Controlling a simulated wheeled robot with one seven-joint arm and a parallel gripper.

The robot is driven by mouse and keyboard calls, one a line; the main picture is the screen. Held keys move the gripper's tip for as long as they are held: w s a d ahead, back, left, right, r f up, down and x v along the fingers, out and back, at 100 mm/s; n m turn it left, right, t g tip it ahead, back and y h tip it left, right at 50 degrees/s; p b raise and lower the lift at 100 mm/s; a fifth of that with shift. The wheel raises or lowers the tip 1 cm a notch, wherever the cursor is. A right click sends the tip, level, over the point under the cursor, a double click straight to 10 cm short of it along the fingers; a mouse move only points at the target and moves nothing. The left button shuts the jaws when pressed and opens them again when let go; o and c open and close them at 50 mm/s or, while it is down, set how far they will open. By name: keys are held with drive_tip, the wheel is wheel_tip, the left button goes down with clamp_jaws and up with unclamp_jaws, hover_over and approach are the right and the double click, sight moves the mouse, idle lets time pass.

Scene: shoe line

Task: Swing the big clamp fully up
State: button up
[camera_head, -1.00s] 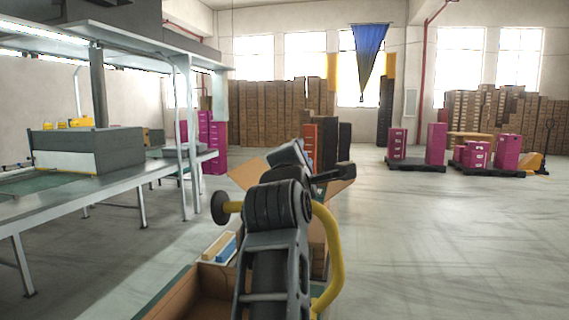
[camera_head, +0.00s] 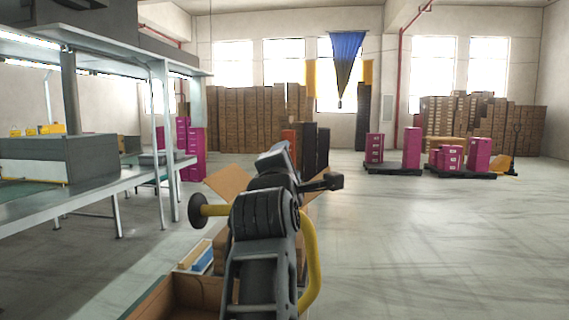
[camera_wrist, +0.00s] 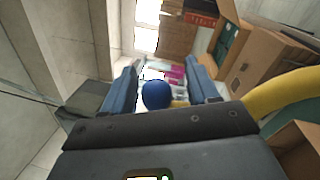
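No clamp can be made out for certain. In the wrist view, a blue ball (camera_wrist: 157,95) shows between the two blue-grey fingers of my gripper (camera_wrist: 163,70). It may be a clamp's knob, but its arm and base are hidden. The fingers are spread apart, with a visible gap on each side of the ball. I cannot tell how deep the ball lies between them. In the head view my own dark arm fills the lower middle, and the fingers and the ball cannot be made out.
A yellow curved bar (camera_wrist: 282,94) runs close to my arm on the right. Open cardboard boxes (camera_wrist: 278,62) lie beyond it. In the head view a workbench (camera_head: 90,182) stands at the left, and magenta boxes (camera_head: 412,148) stand on pallets at the right. The floor between is clear.

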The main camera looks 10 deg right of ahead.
drive_tip(key=shift+s+a, duration=0.15)
drive_tip(key=shift+a, duration=0.05)
drive_tip(key=b+v, duration=0.1)
drive_tip(key=v, duration=0.6)
drive_tip(key=shift+s+b, duration=0.25)
drive_tip(key=shift+b, duration=0.15)
